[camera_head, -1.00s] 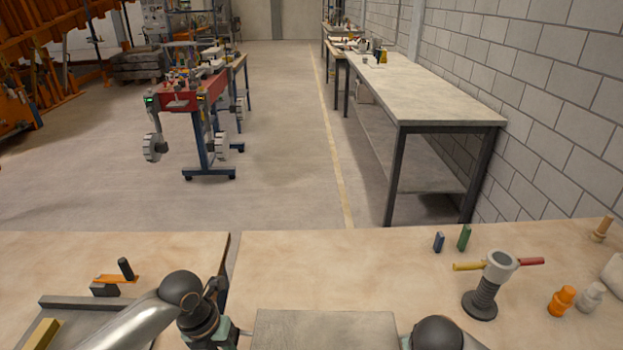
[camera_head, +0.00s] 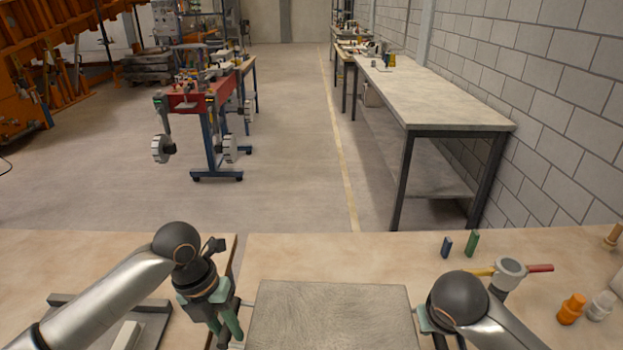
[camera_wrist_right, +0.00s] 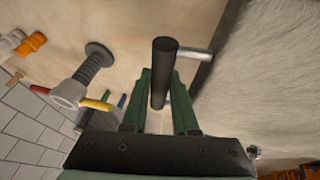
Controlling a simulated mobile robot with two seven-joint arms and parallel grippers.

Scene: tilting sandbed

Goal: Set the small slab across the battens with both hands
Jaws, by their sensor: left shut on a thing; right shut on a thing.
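The small slab (camera_head: 331,318) is a grey, rough-topped plate at the bottom middle of the head view. Its right part fills the upper right of the right wrist view (camera_wrist_right: 270,70). My left gripper (camera_head: 226,326) is at the slab's left side, shut on its dark handle. My right gripper (camera_wrist_right: 160,100) is shut on the slab's right handle, a dark bar (camera_wrist_right: 164,62) joined to the slab by a metal pin. In the head view it is mostly hidden by my right arm. A pale bar (camera_head: 126,336) lies at the lower left; I cannot tell whether it is a batten.
A grey frame (camera_head: 62,300) lies on the wooden table at left, partly behind my left arm. At right are a black ribbed stand (camera_wrist_right: 92,62) with red and yellow handles, small blue (camera_head: 447,246) and green (camera_head: 472,243) blocks, and orange (camera_head: 571,308) and white (camera_head: 601,305) bottles.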

